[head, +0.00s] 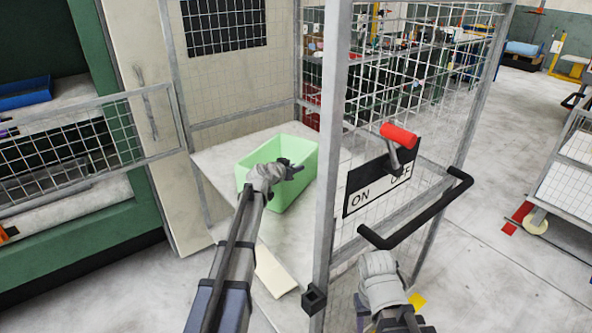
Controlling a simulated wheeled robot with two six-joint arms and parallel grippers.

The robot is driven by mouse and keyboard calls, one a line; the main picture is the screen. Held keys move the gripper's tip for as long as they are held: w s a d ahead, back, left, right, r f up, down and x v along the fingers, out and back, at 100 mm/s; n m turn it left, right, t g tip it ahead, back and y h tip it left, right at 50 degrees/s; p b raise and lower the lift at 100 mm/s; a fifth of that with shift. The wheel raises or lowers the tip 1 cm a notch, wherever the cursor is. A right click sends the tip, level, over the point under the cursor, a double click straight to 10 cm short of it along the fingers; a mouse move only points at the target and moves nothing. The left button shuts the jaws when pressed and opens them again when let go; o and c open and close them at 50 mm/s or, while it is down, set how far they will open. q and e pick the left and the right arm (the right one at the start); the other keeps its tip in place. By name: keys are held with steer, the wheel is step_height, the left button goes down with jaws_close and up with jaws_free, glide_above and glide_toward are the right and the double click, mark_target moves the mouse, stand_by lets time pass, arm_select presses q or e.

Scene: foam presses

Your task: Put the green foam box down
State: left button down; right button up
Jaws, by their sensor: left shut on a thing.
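The green foam box (298,160) is a pale green open-topped box inside a wire cage. It is over or on a light grey surface (225,158); I cannot tell whether it touches it. My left gripper (290,170) is at the box's near side and is shut on it; the arm hides part of that side. My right gripper (380,285) is at the bottom, outside the cage, below the black door handle. Its fingertips do not show clearly.
A mesh door with a grey post (327,170) stands right of the box. It bears an ON/OFF plate (362,190), a red-handled lever (398,135) and a black handle (440,213). A green press (140,205) is at left. A cart (570,165) stands at right beyond open floor.

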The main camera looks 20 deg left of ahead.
arm_select(q)
steer(key=shift+f, duration=0.2)
steer(key=c, duration=0.8)
jaws_free()
steer(key=shift+r, duration=0.1)
steer(key=shift+r, duration=0.15)
steer(key=p+v, duration=0.4)
steer(key=v, duration=0.8)
steer(key=shift+p, duration=0.35)
